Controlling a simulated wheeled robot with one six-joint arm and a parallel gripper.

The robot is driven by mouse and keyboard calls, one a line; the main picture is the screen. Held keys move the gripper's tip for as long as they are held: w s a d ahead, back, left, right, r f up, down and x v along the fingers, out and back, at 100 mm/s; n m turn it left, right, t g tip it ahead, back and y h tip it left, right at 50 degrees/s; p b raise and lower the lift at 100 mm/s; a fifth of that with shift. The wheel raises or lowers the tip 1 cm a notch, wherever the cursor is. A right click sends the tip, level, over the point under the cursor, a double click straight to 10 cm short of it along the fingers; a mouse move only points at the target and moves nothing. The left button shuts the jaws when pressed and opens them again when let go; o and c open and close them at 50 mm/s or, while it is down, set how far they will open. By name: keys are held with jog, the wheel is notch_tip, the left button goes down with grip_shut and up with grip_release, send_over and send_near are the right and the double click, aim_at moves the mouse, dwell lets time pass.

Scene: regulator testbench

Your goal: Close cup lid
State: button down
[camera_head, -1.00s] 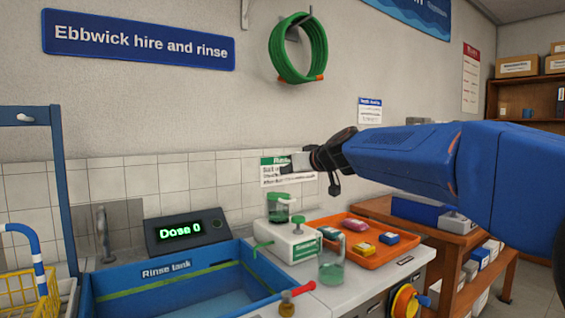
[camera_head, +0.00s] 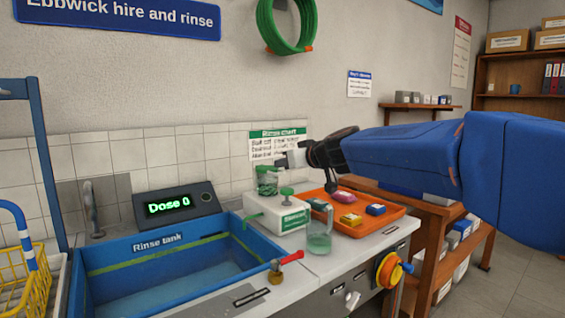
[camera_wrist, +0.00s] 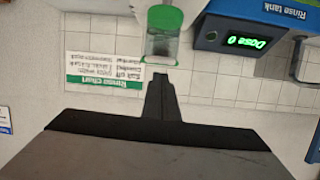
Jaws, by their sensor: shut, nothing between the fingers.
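A small clear cup (camera_head: 267,182) with green parts stands at the back of a white dispenser (camera_head: 279,213). Its top shows green in the head view, but whether the lid is open or closed is too small to tell. My gripper (camera_head: 287,160) is shut and empty, just above and to the right of the cup. In the wrist view, which is upside down, the cup (camera_wrist: 162,42) lies just beyond the shut fingertips (camera_wrist: 160,76). A green part of it shows at the top edge. Whether the fingertips touch the cup cannot be told.
A glass of green liquid (camera_head: 319,243) stands in front of the dispenser. An orange tray (camera_head: 382,224) with small coloured packs is to the right. The rinse tank (camera_head: 160,247) and the "Dose 0" display (camera_head: 176,207) are to the left. A tiled wall is close behind.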

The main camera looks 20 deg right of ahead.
dwell(0.3)
jog(key=v, duration=1.7)
jog(key=shift+s, duration=0.15)
jog(key=shift+d+r, duration=0.1)
